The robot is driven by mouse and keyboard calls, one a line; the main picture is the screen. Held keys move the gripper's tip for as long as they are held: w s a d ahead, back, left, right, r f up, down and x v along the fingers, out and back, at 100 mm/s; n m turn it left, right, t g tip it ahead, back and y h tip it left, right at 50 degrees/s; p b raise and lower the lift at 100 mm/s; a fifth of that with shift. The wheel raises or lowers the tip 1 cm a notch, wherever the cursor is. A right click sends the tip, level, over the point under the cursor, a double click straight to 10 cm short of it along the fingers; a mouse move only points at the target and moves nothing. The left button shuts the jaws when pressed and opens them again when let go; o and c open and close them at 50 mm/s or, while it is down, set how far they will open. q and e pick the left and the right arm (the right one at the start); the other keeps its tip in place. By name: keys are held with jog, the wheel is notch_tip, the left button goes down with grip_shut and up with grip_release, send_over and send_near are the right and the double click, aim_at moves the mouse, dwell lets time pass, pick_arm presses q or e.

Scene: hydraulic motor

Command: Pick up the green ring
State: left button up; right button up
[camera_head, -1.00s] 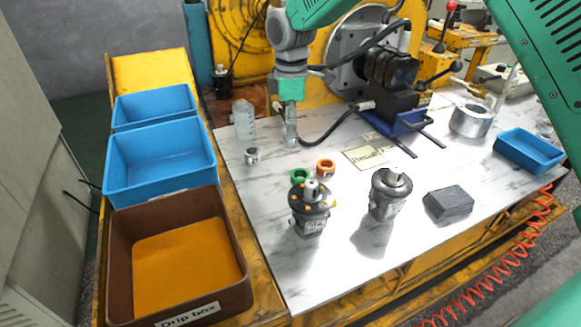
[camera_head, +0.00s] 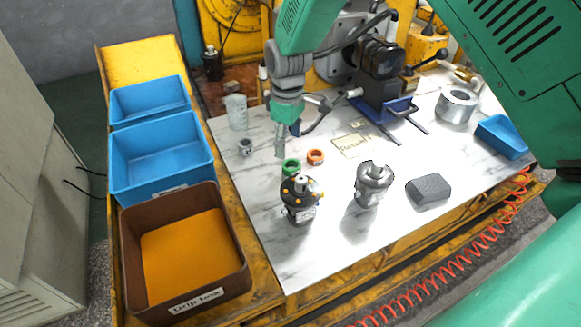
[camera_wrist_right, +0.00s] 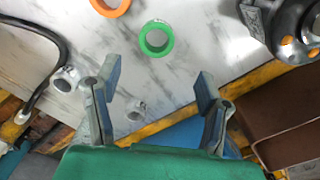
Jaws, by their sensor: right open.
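The green ring (camera_head: 291,174) lies on the white marbled worktop, next to an orange ring (camera_head: 315,161) and just behind a dark motor part with orange studs (camera_head: 299,205). In the right wrist view the green ring (camera_wrist_right: 144,39) lies beyond the fingertips, roughly centred between them. My right gripper (camera_head: 283,150) points down above the worktop, slightly behind and left of the green ring in the head view. Its two fingers (camera_wrist_right: 157,76) are spread apart with nothing between them. The ring is not touched. My left gripper does not show.
A small grey ring (camera_head: 245,147) and a clear bottle (camera_head: 236,110) stand to the left. A second motor part (camera_head: 372,186) and a grey block (camera_head: 428,190) stand to the right. Blue bins (camera_head: 163,165) and a brown drip box (camera_head: 238,283) line the left side.

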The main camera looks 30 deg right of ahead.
aim_at(289, 164)
jog(key=f, duration=0.3)
jog(key=shift+d+f, duration=0.2)
jog(key=shift+f, duration=0.05)
jog(key=shift+w+f+b, duration=0.15)
jog(key=shift+f+b, duration=0.25)
jog(key=shift+f, duration=0.95)
jog(key=shift+w+f+b, duration=0.15)
jog(key=shift+f+b, duration=0.25)
jog(key=shift+f, duration=0.9)
jog(key=shift+d, duration=0.1)
jog(key=shift+c, duration=1.3)
jog(key=c, duration=0.6)
